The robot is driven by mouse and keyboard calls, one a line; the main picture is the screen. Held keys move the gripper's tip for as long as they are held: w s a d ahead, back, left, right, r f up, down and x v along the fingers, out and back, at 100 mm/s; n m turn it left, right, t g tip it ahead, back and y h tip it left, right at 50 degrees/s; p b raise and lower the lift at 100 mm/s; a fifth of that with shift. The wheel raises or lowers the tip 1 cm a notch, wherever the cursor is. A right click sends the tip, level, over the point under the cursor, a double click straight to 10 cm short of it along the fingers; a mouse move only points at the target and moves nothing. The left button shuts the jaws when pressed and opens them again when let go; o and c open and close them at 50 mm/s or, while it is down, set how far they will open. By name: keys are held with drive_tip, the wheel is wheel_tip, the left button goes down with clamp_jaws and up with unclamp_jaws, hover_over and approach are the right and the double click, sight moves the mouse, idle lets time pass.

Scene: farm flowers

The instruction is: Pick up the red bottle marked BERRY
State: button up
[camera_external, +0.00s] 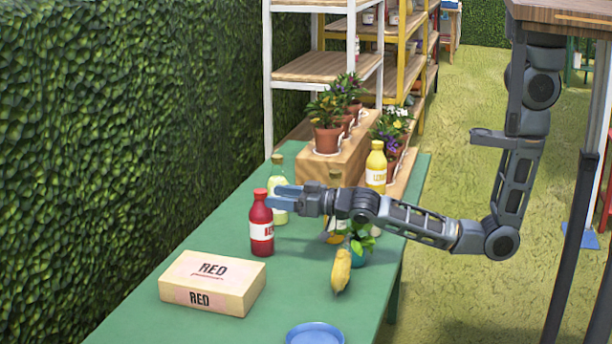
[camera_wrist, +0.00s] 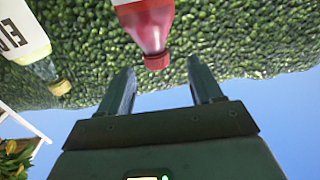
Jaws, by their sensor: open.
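The red bottle (camera_external: 262,226) stands upright on the green table (camera_external: 310,312), with a red cap and a white label. The label's word cannot be read in full in the external view. My gripper (camera_external: 277,196) is level with the bottle's upper part, close to its right side. In the wrist view my gripper (camera_wrist: 160,92) is open, with its two fingers apart. The red bottle (camera_wrist: 148,30) shows upside down there, its cap just beyond and between the fingertips. Nothing is held. Whether a finger touches the bottle cannot be told.
A pale yellow-green bottle (camera_external: 278,180) stands just behind the gripper. A box marked RED (camera_external: 212,282), a yellow item (camera_external: 341,271) and a blue plate (camera_external: 315,334) lie in front.

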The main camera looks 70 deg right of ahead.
sight(263, 183)
drive_tip(key=w+p, duration=0.1)
drive_tip(key=w, duration=0.6)
drive_tip(key=shift+w+d+r+p, duration=0.1)
drive_tip(key=shift+w+r+p, duration=0.05)
drive_tip(key=shift+w+p, duration=0.15)
clamp_jaws()
idle(0.4)
drive_tip(key=shift+r, duration=0.1)
